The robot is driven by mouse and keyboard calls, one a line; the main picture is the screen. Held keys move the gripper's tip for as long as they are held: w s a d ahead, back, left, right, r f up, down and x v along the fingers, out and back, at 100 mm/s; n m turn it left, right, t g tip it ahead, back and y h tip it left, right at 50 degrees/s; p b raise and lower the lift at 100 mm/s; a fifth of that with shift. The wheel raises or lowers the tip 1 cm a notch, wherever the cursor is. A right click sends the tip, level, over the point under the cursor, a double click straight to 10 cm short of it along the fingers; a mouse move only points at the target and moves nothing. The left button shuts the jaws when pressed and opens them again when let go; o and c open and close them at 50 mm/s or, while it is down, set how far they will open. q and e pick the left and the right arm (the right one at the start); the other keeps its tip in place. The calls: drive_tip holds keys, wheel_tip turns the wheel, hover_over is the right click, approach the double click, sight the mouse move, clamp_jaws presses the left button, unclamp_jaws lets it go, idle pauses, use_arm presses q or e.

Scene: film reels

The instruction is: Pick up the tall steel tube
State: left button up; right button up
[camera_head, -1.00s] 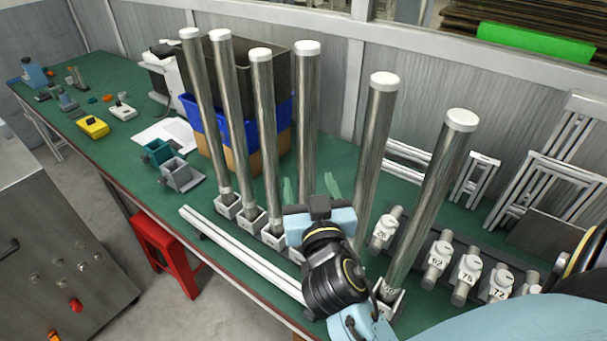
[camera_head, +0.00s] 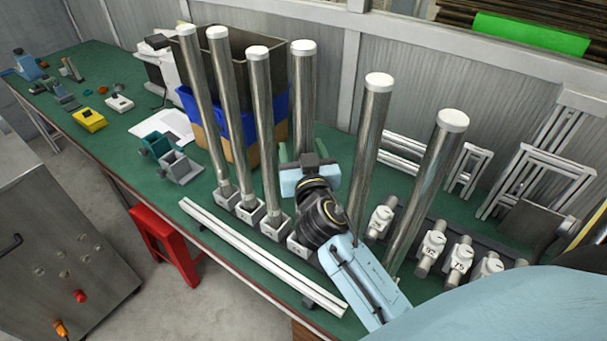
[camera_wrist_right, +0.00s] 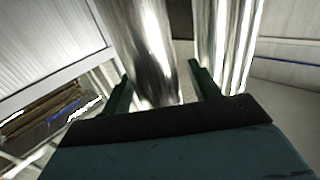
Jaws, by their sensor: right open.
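Several tall steel tubes with white caps stand upright in a row, each in a small grey holder on the green bench (camera_head: 130,160). In the right wrist view, this tube (camera_wrist_right: 150,50) rises between the open fingers (camera_wrist_right: 160,85), and another tube (camera_wrist_right: 225,40) stands just outside the right finger. I cannot tell whether a finger touches the tube. My left gripper is not in view.
Neighbouring tubes (camera_head: 262,130) (camera_head: 368,150) stand close on both sides. A blue bin (camera_head: 205,120) is behind the row. Numbered pipe clamps (camera_head: 432,245) lie at right, white frames (camera_head: 530,180) lean at the back, and a white rail (camera_head: 260,255) runs along the front.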

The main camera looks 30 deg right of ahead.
clamp_jaws()
drive_tip(key=shift+r, duration=0.2)
idle(0.4)
